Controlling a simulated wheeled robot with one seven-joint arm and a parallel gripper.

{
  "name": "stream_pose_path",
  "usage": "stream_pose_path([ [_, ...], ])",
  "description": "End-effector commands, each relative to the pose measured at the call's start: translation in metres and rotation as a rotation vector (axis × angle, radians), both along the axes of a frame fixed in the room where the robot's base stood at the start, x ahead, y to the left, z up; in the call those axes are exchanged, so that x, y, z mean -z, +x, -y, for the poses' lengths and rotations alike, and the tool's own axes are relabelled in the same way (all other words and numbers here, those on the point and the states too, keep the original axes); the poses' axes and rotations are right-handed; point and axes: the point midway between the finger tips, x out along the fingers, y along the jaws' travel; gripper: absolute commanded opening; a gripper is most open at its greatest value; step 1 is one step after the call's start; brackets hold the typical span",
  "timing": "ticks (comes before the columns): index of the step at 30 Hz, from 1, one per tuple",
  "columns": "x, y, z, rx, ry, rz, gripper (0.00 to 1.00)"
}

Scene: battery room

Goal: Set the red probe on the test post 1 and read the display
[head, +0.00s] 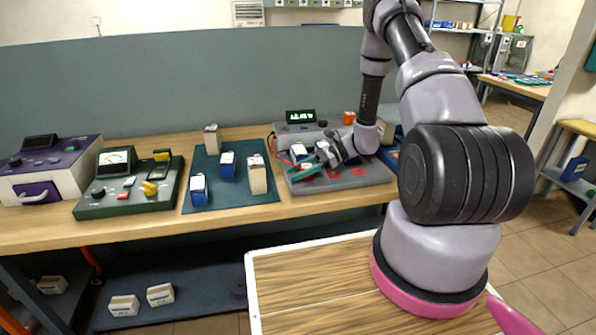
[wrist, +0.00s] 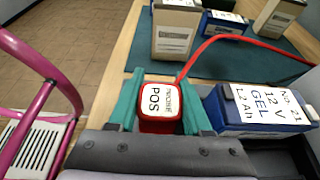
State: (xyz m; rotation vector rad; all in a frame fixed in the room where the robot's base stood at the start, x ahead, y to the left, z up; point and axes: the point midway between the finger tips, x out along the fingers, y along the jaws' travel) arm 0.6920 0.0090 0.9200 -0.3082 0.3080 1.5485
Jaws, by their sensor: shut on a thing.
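My gripper (head: 322,158) is over the grey test board (head: 358,182) in the head view. In the wrist view its teal fingers (wrist: 162,108) are shut on the red probe (wrist: 158,122). The probe's white top reads "POS PROBE", and a red cable (wrist: 217,42) runs from it. The probe's tip is hidden, so contact with a post cannot be told. I cannot identify test post 1. The display (head: 300,116) at the board's back shows green digits, too small to read surely. A blue battery (wrist: 258,116), labelled No. 21, 12 V GEL, is just right of the probe.
A teal mat (head: 230,196) with several batteries lies left of the board. A green meter unit (head: 128,200) and a white-purple unit (head: 50,180) stand farther left. A blue tray (head: 388,158) is partly hidden behind my arm. The bench's front strip (head: 150,228) is clear.

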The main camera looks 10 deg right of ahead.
Motion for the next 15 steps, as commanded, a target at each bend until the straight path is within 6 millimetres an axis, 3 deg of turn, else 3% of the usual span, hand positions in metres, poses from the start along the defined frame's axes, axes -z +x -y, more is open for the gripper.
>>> stream_pose_path([
  [4, 0.0033, -0.0001, -0.0001, 0.0, 0.0, -0.001, 0.0],
  [5, 0.0035, -0.0001, -0.0001, 0.0, 0.0, -0.001, 0.53],
  [6, 0.0033, -0.0001, -0.0001, 0.0, 0.0, 0.0, 0.62],
  [15, 0.003, -0.0002, 0.0006, 0.0, 0.0, 0.0, 0.62],
])
